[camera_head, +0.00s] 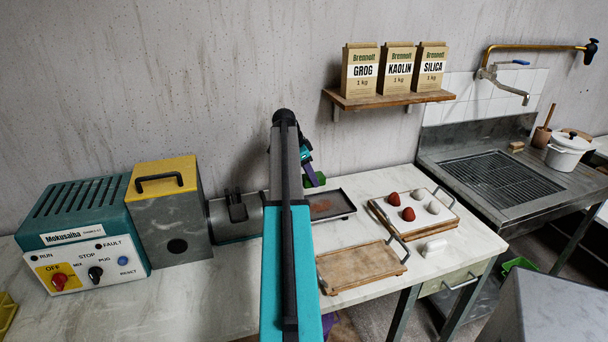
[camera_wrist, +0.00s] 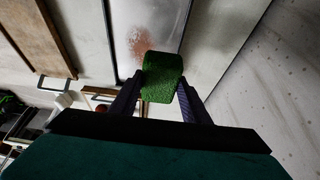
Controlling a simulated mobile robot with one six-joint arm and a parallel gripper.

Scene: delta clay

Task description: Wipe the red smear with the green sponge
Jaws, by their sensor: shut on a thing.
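The green sponge (camera_head: 318,180) is held in my gripper above the far side of a shallow metal tray (camera_head: 345,197). In the wrist view the sponge (camera_wrist: 162,78) sits between both fingers of my gripper (camera_wrist: 159,95), which is shut on it. The red smear (camera_head: 320,206) is a faint reddish patch on the tray floor, partly hidden behind my arm in the head view. In the wrist view the smear (camera_wrist: 138,42) shows beside and beyond the sponge, partly covered by it. The sponge looks raised in the head view; contact cannot be told from the wrist view.
A grey and yellow machine (camera_head: 170,225) stands left of the tray. A wooden board with a handle (camera_head: 355,272) lies in front. Another board (camera_head: 450,220) right holds red and pale balls. A shelf (camera_head: 390,99) with three bags hangs behind. A sink (camera_head: 500,180) is at right.

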